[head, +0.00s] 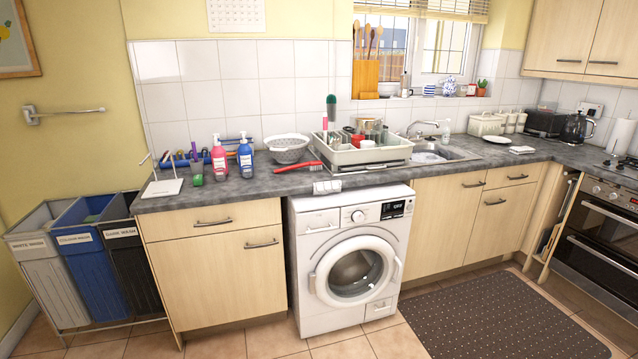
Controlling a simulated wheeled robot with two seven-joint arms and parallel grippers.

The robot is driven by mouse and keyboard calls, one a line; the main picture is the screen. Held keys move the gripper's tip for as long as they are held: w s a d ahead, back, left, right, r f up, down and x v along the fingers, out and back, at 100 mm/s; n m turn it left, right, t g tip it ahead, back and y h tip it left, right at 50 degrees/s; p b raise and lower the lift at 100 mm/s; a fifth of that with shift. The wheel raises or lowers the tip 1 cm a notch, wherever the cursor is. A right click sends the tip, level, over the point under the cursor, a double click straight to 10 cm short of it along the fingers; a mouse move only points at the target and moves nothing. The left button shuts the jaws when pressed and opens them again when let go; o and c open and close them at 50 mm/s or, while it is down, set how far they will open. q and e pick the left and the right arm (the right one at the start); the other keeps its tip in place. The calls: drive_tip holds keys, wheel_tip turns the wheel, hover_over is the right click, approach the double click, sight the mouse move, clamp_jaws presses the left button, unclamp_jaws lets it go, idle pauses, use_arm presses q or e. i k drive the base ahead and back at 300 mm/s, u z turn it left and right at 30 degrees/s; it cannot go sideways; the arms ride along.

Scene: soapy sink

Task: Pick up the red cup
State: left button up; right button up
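A small red item (357,140) shows among the dishes in the white dish rack (362,157) on the counter, left of the sink. It may be the red cup, but it is too small and too crowded by other dishes to be sure. Neither of my grippers is in view.
The grey counter (240,187) runs along the wall. The washing machine (351,258) is below. The floor mat (500,318) is clear.

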sight(358, 143)
drive_tip(key=i, duration=0.3)
drive_tip(key=z, duration=1.75)
drive_tip(key=i, duration=1.2)
drive_tip(key=u, duration=1.7)
